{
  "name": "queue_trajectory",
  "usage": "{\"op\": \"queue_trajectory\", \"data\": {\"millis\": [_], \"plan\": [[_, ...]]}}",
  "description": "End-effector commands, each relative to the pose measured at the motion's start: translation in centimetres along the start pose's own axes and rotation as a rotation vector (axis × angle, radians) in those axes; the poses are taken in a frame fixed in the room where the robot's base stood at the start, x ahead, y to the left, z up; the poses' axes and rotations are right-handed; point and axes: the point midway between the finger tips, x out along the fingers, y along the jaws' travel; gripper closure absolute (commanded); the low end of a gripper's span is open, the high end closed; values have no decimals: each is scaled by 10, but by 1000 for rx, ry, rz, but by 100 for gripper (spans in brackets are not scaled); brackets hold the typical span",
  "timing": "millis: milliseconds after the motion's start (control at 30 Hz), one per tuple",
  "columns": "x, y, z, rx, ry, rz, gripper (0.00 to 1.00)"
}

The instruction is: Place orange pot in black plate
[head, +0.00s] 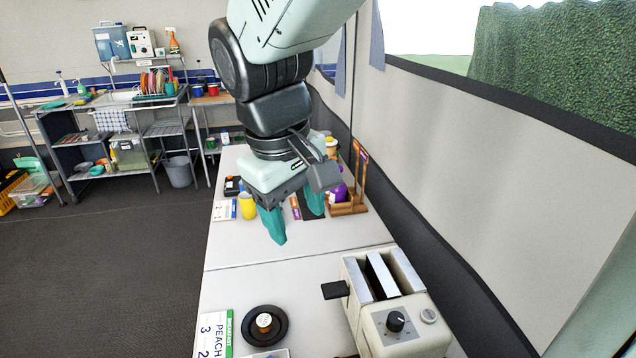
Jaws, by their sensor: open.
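The black plate (281,337) lies on the near part of the white table, at the bottom of the head view. A small orange-brown pot (264,322) with a pale top appears upright within the plate, near its middle. My gripper (296,226) is above the table, farther back than the plate and apart from the pot. Its two teal fingers point down and are spread, with nothing seen between them.
A cream toaster (398,325) with a dark lever stands right of the plate. A lettered card (213,335) lies left of it. A yellow cup (248,206), a purple item (338,192) and a wooden stand (349,206) are behind my gripper. The table's middle is mostly clear.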

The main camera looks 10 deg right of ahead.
Motion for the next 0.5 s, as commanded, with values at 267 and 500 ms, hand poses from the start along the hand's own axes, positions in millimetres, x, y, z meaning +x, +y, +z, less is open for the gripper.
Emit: {"op": "queue_trajectory", "data": {"millis": [267, 500], "plan": [[-54, 9, 85, 378, 272, -37, 38], [-65, 2, 116, 527, 385, -32, 38]]}}
